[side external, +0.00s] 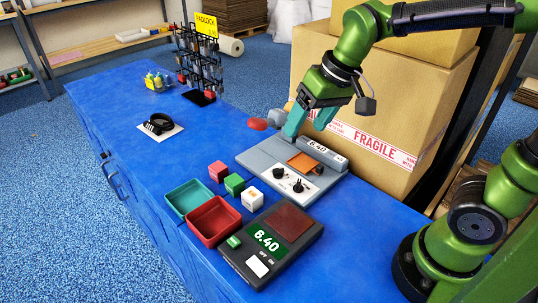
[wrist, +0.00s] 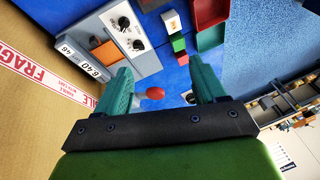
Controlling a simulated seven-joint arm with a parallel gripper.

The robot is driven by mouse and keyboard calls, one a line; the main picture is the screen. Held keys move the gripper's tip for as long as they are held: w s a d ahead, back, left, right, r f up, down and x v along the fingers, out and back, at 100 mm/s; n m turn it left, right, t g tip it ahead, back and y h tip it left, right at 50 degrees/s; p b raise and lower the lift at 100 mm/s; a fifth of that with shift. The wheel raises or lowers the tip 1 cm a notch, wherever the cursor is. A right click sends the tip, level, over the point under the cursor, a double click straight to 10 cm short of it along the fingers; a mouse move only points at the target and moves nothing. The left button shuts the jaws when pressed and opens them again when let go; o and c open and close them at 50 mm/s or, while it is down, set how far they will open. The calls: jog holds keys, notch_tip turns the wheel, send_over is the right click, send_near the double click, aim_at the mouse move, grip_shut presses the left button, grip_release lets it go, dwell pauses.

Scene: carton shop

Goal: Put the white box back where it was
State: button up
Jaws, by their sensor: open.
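The white box (side external: 252,199), a small cube, stands on the blue bench between the grey device with two knobs and the red tray. It also shows at the top of the wrist view (wrist: 171,21). A green block (side external: 234,184) and a red block (side external: 217,171) stand in a row beside it. My gripper (side external: 309,122) is open and empty, above the back of the grey device. It is well apart from the white box. In the wrist view its two teal fingers (wrist: 160,80) are spread, with a red rounded object (wrist: 155,93) showing between them.
A teal tray (side external: 172,204) and a red tray (side external: 188,226) sit near the front edge. The grey device (side external: 249,157) holds an orange piece. Large cartons (side external: 400,106) stand close behind my gripper. The bench's left part has free room.

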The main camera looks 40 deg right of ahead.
jog(key=s+d+m+t, duration=0.1)
jog(key=s+d+t, duration=0.2)
jog(key=s, duration=0.5)
jog(key=shift+r+m, duration=0.4)
